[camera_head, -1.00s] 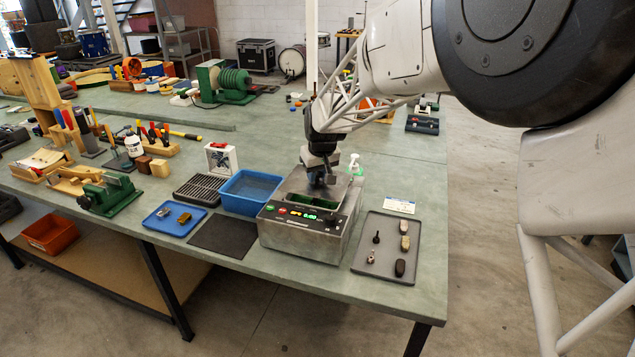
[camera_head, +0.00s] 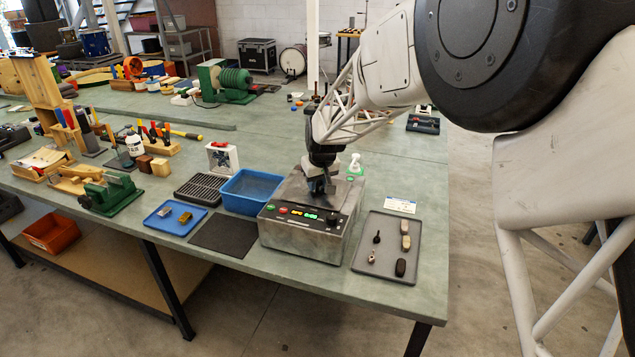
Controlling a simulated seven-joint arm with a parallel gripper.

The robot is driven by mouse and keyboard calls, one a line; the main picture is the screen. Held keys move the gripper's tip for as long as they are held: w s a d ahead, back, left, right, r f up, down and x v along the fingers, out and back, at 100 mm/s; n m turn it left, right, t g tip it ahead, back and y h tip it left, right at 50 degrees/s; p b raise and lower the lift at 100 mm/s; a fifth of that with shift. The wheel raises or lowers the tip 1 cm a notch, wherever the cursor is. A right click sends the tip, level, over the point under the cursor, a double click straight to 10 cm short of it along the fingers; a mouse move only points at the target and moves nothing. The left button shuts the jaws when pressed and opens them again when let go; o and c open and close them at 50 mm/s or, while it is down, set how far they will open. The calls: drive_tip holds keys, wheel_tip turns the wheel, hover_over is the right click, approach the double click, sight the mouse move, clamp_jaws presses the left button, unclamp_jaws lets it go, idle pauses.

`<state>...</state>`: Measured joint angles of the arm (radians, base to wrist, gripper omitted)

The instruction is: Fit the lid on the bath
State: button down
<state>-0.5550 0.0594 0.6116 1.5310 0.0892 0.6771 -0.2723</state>
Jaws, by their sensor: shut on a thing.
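The bath (camera_head: 298,238) is a metal box with a control panel on its front, near the bench's front edge. The grey metal lid (camera_head: 293,196) lies over the bath's top and hides the opening. It looks about level; I cannot tell whether it is fully seated. My gripper (camera_head: 320,187) points down at the middle of the lid and is shut on the lid, apparently at its handle. The fingertips and handle are small and partly hidden by the gripper.
A blue basin (camera_head: 233,205) and a black rack (camera_head: 186,193) stand left of the bath. A dark mat (camera_head: 205,240) and a blue tray (camera_head: 160,222) lie front left. A grey tray (camera_head: 375,262) with several small parts lies right. A spray bottle (camera_head: 355,166) stands close behind.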

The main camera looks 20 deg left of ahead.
sight(323, 196)
drive_tip(key=shift+f, duration=0.15)
drive_tip(key=c, duration=0.9)
unclamp_jaws()
drive_tip(key=shift+o, duration=0.2)
drive_tip(key=v, duration=1.2)
drive_tip(key=shift+d+r, duration=0.15)
drive_tip(key=shift+r, duration=0.05)
